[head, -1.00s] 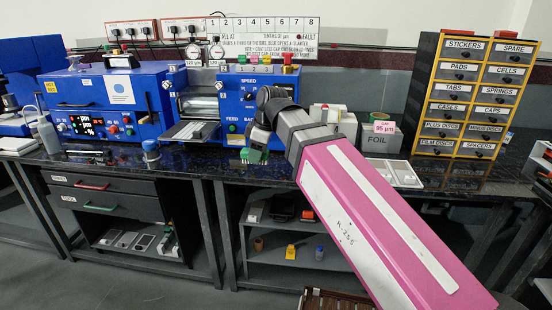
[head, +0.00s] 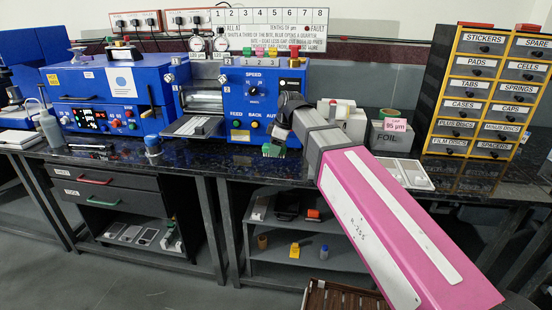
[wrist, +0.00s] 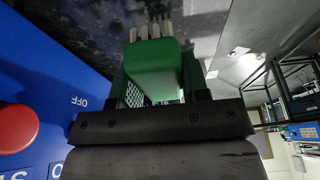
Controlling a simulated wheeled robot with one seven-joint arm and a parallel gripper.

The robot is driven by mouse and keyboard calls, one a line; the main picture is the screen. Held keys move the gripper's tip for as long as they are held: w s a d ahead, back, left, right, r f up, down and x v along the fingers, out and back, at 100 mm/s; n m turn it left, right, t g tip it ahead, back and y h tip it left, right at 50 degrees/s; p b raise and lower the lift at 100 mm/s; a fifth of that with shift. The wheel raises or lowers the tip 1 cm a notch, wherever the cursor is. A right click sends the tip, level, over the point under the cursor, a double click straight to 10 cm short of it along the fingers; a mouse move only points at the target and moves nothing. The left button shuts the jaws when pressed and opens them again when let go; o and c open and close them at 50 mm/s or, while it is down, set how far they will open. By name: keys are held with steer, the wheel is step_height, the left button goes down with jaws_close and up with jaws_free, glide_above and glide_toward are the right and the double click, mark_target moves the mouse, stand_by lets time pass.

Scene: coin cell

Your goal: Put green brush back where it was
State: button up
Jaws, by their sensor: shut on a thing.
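The green brush (wrist: 152,68) is held in my gripper (wrist: 155,98). In the wrist view its green block fills the space between the fingers, and its pale bristle tufts point away from the gripper. In the head view the green brush (head: 274,149) shows below the end of my arm, at the front of the blue roller machine (head: 255,95). My gripper in the head view (head: 277,141) is mostly hidden by my wrist. I cannot tell whether the brush touches the counter.
A red button (wrist: 14,128) on a blue face is close at the left in the wrist view. A FOIL box (head: 390,138) and the labelled drawer cabinet (head: 485,95) stand to the right. A shelf (head: 300,235) below holds small items. Dark counter (head: 205,150) is bare left of the brush.

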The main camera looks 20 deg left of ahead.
mark_target(276, 165)
steer(key=shift+w+f, duration=0.15)
steer(key=shift+f, duration=1.9)
steer(key=shift+f, duration=0.15)
steer(key=o, duration=1.2)
steer(key=v, duration=1.2)
